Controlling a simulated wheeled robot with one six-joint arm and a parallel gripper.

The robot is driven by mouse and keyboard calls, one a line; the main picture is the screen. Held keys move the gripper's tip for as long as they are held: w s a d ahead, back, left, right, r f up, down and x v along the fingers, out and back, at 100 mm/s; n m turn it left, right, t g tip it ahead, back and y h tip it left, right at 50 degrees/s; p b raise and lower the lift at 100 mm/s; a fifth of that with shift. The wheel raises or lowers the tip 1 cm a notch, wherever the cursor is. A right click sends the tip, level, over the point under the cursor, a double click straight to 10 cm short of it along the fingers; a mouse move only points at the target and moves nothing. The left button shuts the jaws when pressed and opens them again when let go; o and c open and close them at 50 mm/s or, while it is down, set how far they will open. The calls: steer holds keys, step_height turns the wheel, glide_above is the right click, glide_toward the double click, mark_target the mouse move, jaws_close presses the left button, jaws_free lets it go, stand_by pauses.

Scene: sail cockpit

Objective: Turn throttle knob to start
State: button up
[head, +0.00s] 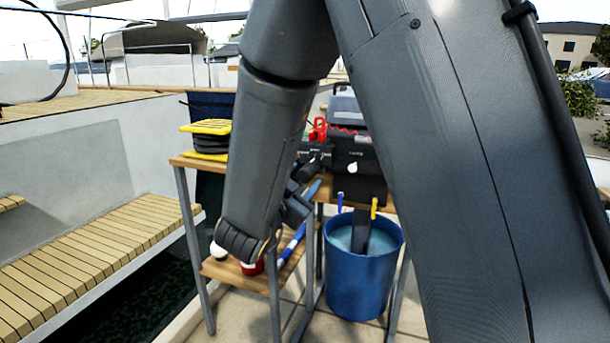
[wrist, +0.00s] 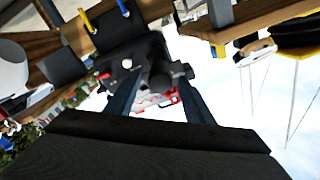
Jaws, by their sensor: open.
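A black engine panel (head: 365,178) is mounted at the workbench, with small white labels. A white knob (head: 352,168) sits on its front; it also shows in the wrist view (wrist: 126,63). A black round knob (wrist: 160,78) shows in the wrist view between and beyond my fingers. I cannot read which control is the throttle or where start is marked. My gripper (wrist: 160,88) is open, its two fingers apart on either side of the black knob in that view; contact cannot be told. In the head view my gripper (head: 308,190) is partly hidden by my arm.
A blue bucket (head: 352,282) hangs or stands below the panel, near blue and yellow hooks. A red handle (head: 318,129) rises behind it. A slatted seat (head: 85,262) is further left. My arm blocks much of the head view.

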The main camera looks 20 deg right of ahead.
steer(key=v, duration=0.5)
steer(key=shift+s+a+p, duration=0.15)
steer(key=shift+p, duration=0.2)
